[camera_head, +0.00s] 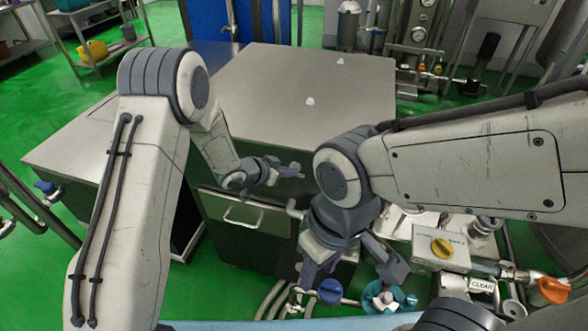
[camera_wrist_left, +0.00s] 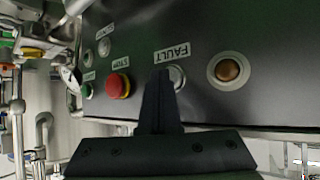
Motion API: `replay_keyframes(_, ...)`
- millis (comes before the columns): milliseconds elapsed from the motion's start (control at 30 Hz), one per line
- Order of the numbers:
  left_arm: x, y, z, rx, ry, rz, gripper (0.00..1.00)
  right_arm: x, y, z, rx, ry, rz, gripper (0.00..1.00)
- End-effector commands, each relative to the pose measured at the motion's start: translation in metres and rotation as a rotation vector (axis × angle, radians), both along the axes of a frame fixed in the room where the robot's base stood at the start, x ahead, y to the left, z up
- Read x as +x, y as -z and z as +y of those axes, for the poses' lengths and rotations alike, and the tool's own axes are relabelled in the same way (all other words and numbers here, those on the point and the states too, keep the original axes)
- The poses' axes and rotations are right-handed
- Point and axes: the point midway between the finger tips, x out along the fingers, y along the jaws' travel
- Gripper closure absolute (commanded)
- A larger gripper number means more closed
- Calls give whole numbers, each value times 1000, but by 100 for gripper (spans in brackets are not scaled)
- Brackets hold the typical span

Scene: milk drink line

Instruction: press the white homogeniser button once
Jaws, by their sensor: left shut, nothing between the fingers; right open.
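My left gripper (camera_head: 287,169) is shut and empty beside the upper front of the steel-topped cabinet (camera_head: 262,92). In the left wrist view its closed fingertips (camera_wrist_left: 160,76) lie over a dark control panel (camera_wrist_left: 210,30). They partly cover a pale round button or lamp (camera_wrist_left: 178,77) by the "FAULT" label (camera_wrist_left: 172,53). Contact cannot be told. Another pale button (camera_wrist_left: 104,47) sits farther left; I cannot tell which one is the homogeniser's. My right gripper (camera_head: 347,266) is open and lower down, in front of the cabinet. The panel's buttons are hidden in the head view.
A red stop button (camera_wrist_left: 118,86) is left of the fingertips, and an amber round lamp or button (camera_wrist_left: 228,70) is right. A drawer handle (camera_head: 243,214) is below my left gripper.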

Motion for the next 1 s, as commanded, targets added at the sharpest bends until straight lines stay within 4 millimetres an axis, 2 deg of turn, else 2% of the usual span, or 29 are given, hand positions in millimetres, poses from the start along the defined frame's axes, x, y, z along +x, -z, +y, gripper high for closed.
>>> replay_keyframes(333,-14,-1,5,-1,0,-1,100,0,3,0,0,0,0,54)
replay_keyframes(667,-16,-1,5,-1,0,-1,100,0,3,0,0,0,0,54)
replay_keyframes(1000,-45,0,15,-1,-1,0,100,0,9,0,0,0,0,54)
